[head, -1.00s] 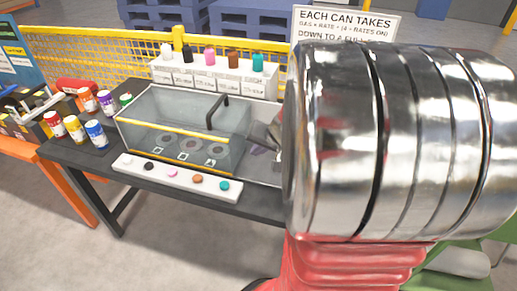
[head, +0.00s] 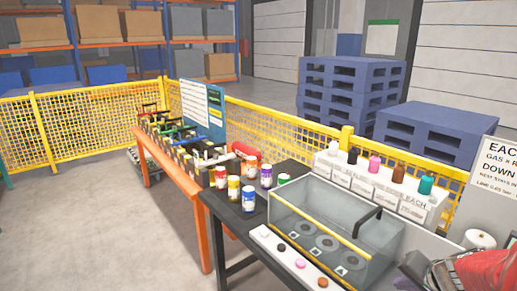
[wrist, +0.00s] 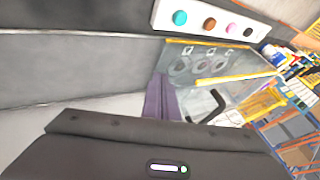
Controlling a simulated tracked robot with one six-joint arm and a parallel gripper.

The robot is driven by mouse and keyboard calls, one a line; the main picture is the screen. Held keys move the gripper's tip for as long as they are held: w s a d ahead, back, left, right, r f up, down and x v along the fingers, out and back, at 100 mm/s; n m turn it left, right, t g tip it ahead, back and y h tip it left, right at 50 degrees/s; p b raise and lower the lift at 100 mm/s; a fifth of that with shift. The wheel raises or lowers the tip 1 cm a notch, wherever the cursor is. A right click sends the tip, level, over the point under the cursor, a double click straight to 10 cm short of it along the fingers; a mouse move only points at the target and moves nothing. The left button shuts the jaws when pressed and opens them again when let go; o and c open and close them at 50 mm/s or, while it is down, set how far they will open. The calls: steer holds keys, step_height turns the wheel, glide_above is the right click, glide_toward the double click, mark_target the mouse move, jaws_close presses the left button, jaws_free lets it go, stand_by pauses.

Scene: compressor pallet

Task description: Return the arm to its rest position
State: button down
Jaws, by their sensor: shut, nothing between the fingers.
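My gripper (wrist: 162,82) shows in the wrist view as narrow purple-grey fingers beyond the dark wrist housing. It is shut, with nothing between the fingers. It appears in front of the clear-walled case (wrist: 200,62), with the button strip (wrist: 215,22) at the top of that view; I cannot tell the distance. In the head view only a red part of my arm (head: 470,272) shows at the lower right edge, and the gripper is not visible there.
The dark table (head: 222,215) holds the clear case (head: 300,215), a button strip (head: 290,262), several small cans (head: 248,198) and a labelled rack (head: 372,185). An orange bench (head: 180,168) stands left. Yellow mesh fencing (head: 90,122) runs behind.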

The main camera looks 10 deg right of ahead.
steer(key=s+a+r+n, duration=0.3)
steer(key=a, duration=0.5)
steer(key=s+a+r+n+g, duration=0.1)
steer(key=s+a+r+n, duration=0.2)
steer(key=a, duration=0.6)
steer(key=s+a+r+n, duration=0.3)
steer(key=s+a+n, duration=0.1)
steer(key=a, duration=0.4)
steer(key=shift+s+a+n+g+y, duration=0.3)
steer(key=shift+s+a+n+y, duration=0.1)
steer(key=shift+s, duration=0.35)
